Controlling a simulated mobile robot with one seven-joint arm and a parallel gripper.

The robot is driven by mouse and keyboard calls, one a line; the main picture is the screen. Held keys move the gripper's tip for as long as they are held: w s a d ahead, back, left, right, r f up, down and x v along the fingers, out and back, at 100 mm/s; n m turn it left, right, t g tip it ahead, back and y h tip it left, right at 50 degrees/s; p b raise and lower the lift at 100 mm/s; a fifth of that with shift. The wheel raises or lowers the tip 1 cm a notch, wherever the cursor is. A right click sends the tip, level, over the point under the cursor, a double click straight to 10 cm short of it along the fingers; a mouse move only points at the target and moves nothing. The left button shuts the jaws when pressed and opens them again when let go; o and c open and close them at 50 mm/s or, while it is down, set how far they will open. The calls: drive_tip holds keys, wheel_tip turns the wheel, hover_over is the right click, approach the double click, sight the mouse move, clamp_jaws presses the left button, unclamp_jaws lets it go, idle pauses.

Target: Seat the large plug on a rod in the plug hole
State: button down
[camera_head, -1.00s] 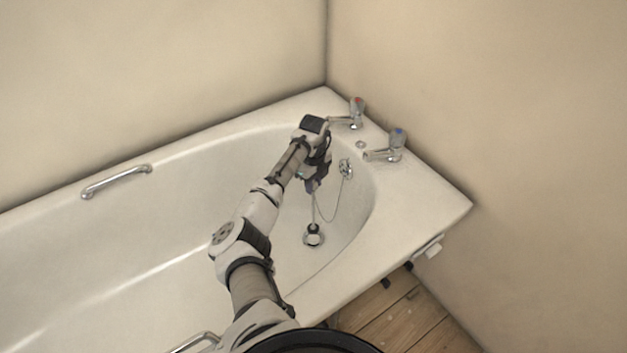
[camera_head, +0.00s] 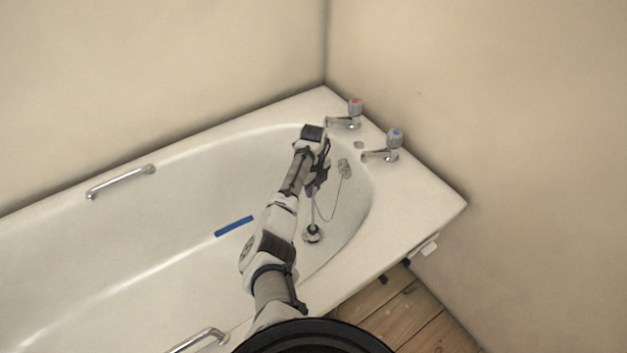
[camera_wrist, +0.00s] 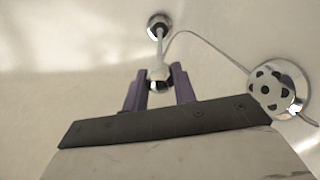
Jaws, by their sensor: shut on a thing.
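My gripper (camera_head: 315,190) is shut on the top of a thin upright rod, low over the tap end of the bath. In the wrist view the purple fingers of my gripper (camera_wrist: 160,82) close around a shiny knob at the rod's end. The large plug (camera_head: 313,231) is dark and round at the rod's bottom; it also shows in the wrist view (camera_wrist: 158,27). The chrome-ringed plug hole (camera_head: 313,240) lies right under it, mostly covered. The plug is at the hole's mouth; I cannot tell whether it is fully down.
A thin chain runs from the rod to the overflow fitting (camera_wrist: 278,90) on the bath's end wall. A blue strip (camera_head: 233,226) lies in the bath. A grab handle (camera_head: 120,181) is at the far side.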

drive_tip(key=shift+f+b, duration=1.4)
drive_tip(key=shift+f, duration=0.65)
drive_tip(key=c, duration=1.1)
unclamp_jaws()
drive_tip(key=shift+o, duration=0.2)
drive_tip(key=shift+r, duration=0.15)
wheel_tip(320, 180, up, 14)
drive_tip(key=shift+f+p, duration=0.2)
drive_tip(key=shift+p, duration=0.25)
